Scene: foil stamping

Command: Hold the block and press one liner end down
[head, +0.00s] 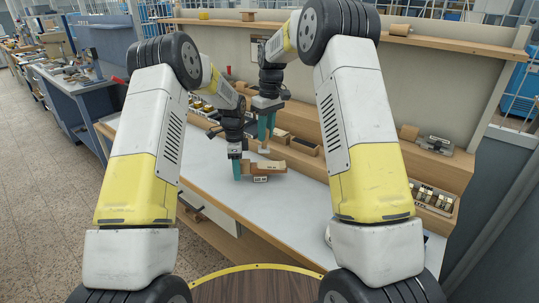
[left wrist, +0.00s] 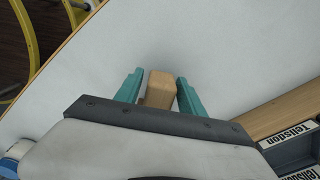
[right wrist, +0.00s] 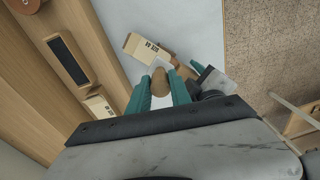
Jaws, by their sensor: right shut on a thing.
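A tan wooden block (head: 272,168) with a white printed label (head: 260,179) lies on the pale bench top; it also shows in the right wrist view (right wrist: 137,46). My left gripper (head: 236,170) is low at the block's left end. In the left wrist view, one wooden end (left wrist: 161,86) lies between its fingers, with a narrow gap on the left side. My right gripper (head: 267,126) points down above the block. It is shut on a rounded tan wooden piece (right wrist: 161,82), whose lower end (head: 264,149) shows just above the block. I cannot make out a separate liner.
A wooden ledge (head: 318,163) with small trays runs along the back of the bench. A tray of metal pieces (head: 434,198) stands at the right. The bench top (head: 290,212) is clear in front of the block. Another workbench (head: 75,88) is at the far left.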

